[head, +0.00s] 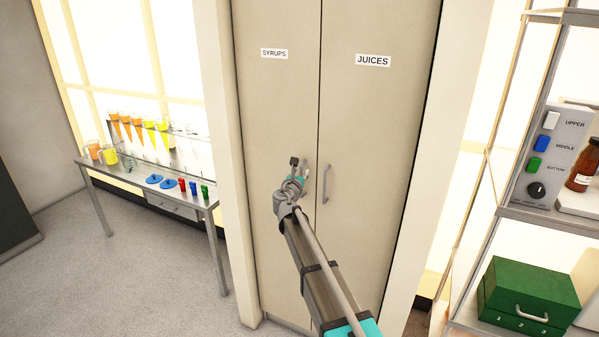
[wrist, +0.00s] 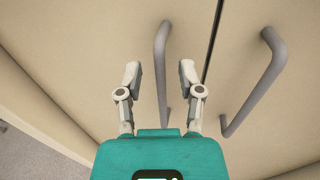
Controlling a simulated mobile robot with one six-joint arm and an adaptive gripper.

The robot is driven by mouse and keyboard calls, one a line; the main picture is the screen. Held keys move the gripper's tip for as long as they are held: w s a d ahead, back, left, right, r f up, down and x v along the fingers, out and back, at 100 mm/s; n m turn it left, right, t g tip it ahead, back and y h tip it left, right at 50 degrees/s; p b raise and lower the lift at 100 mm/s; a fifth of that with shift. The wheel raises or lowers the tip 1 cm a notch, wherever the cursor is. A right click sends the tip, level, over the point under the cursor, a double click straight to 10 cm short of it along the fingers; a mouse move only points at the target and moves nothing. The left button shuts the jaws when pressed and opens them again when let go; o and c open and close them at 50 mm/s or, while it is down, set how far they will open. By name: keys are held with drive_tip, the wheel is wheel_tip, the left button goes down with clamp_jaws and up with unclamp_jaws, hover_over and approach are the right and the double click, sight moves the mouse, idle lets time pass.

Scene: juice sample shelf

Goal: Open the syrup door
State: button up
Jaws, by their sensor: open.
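The syrup door (head: 275,110) is the left, beige cupboard door, labelled SYRUPS (head: 274,53). It looks shut, flush with the juice door (head: 380,120) across a thin dark seam. Its grey bar handle (wrist: 161,70) shows upright in the wrist view, near the seam. My gripper (wrist: 160,74) is open, with one finger on each side of this handle in that view. I cannot tell whether the fingers reach around the handle or touch it. In the head view my gripper (head: 299,168) is in front of the syrup door and mostly hides its handle.
The juice door's handle (wrist: 256,85) is close to the right of my gripper. A table (head: 150,178) with coloured samples stands left of the cupboard. At the right, a shelf rack (head: 530,215) holds a button panel (head: 541,160) and a green box (head: 527,293). Floor at left is clear.

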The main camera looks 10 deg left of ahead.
drive_tip(key=shift+w+d, duration=0.1)
drive_tip(key=shift+w, duration=0.75)
drive_tip(key=shift+c, duration=0.2)
clamp_jaws()
